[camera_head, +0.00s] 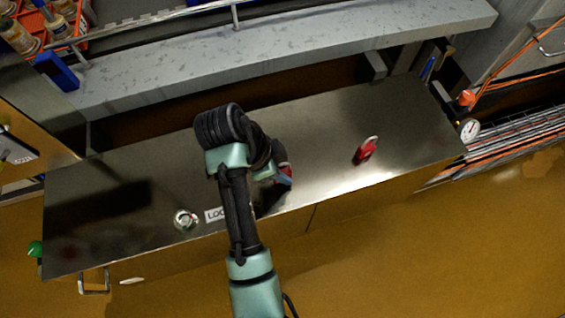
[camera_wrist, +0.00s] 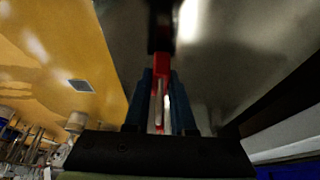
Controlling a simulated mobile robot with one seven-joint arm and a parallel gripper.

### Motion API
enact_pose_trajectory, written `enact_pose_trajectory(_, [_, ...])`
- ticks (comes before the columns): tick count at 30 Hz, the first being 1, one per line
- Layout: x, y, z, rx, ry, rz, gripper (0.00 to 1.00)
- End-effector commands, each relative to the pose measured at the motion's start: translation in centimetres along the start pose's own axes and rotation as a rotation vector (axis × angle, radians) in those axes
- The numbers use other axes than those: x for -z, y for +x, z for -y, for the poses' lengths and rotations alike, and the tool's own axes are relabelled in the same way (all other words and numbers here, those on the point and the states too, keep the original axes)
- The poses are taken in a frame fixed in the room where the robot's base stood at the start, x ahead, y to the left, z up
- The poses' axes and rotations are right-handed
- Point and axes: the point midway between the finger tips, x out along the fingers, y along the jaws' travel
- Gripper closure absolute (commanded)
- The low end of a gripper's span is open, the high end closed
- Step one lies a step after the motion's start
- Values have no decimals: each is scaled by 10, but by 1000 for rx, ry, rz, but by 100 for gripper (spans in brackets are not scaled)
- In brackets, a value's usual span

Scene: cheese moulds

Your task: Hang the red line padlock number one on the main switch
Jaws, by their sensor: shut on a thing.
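My gripper (camera_head: 280,178) is low over the steel bench top, partly hidden by my own arm in the head view. In the wrist view my gripper (camera_wrist: 161,88) has its two dark blue fingers closed on a red padlock (camera_wrist: 161,65) with a pale metal shackle. Its number cannot be read. Another red padlock (camera_head: 366,150) with a pale shackle lies on the bench, apart from my gripper and to its right. I cannot make out the main switch in either view.
The steel bench top (camera_head: 330,120) is mostly clear. A small round item (camera_head: 185,219) and a white label (camera_head: 213,215), partly hidden by my arm, are at its front. A grey ledge (camera_head: 300,52) runs behind. A gauge (camera_head: 469,130) and pipes are at right.

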Motion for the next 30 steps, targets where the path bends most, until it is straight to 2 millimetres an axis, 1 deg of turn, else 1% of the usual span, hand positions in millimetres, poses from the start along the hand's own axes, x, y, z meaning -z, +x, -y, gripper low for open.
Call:
enact_pose_trajectory(3, [-2,5,0,0,0,1,100])
enact_pose_trajectory(11, [-2,6,0,0,1,1,100])
enact_pose_trajectory(16, [-4,10,0,0,0,1,100])
enact_pose_trajectory(17, [-4,10,0,0,0,1,73])
enact_pose_trajectory(21, [-4,9,0,0,0,1,48])
enact_pose_trajectory(22, [-4,9,0,0,0,1,47])
enact_pose_trajectory(30, [-4,9,0,0,1,1,47])
